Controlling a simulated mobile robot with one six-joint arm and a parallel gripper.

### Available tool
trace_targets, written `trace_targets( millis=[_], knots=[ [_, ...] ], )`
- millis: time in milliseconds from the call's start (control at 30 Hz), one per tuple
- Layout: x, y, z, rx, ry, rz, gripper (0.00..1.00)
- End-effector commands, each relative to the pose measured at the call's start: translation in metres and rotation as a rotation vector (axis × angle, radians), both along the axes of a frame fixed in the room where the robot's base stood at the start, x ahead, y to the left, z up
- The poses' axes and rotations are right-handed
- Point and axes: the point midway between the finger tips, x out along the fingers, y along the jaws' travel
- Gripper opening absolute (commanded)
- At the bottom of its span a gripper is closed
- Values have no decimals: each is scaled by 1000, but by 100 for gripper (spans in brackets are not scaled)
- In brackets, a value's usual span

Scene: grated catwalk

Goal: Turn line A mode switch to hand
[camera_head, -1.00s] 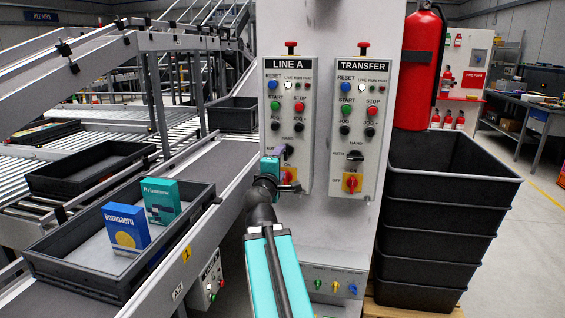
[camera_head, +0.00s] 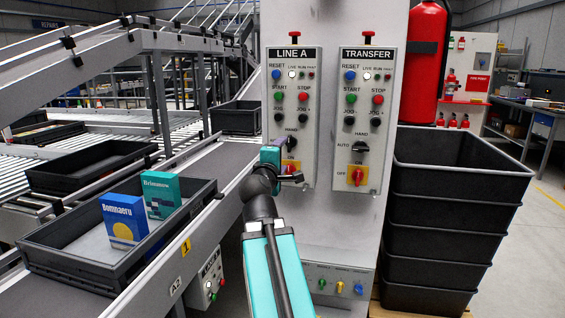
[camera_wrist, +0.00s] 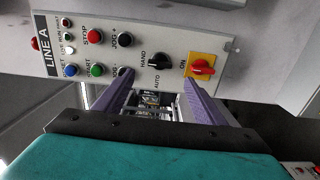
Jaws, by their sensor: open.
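The LINE A panel (camera_head: 309,128) is on the grey column. My gripper (camera_wrist: 162,88) is open and empty. Its two purple fingers are spread either side of the knob's line in the wrist view, with no visible contact. My wrist partly hides the red on/off switch (camera_head: 292,167) in the head view.
The similar TRANSFER panel (camera_head: 364,120) is close on the right. The red rotary switch (camera_wrist: 201,67) is beside the mode switch in the wrist view. Stacked black crates (camera_head: 450,190) stand right of the column. A conveyor tray (camera_head: 75,262) with two boxes is left.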

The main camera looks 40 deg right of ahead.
Motion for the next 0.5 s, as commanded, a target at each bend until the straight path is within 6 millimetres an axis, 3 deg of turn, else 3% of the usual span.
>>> trace_targets(
  millis=[500],
  knots=[
    [-12, 19, -2, 1, -1, 1, 64]
  ],
)
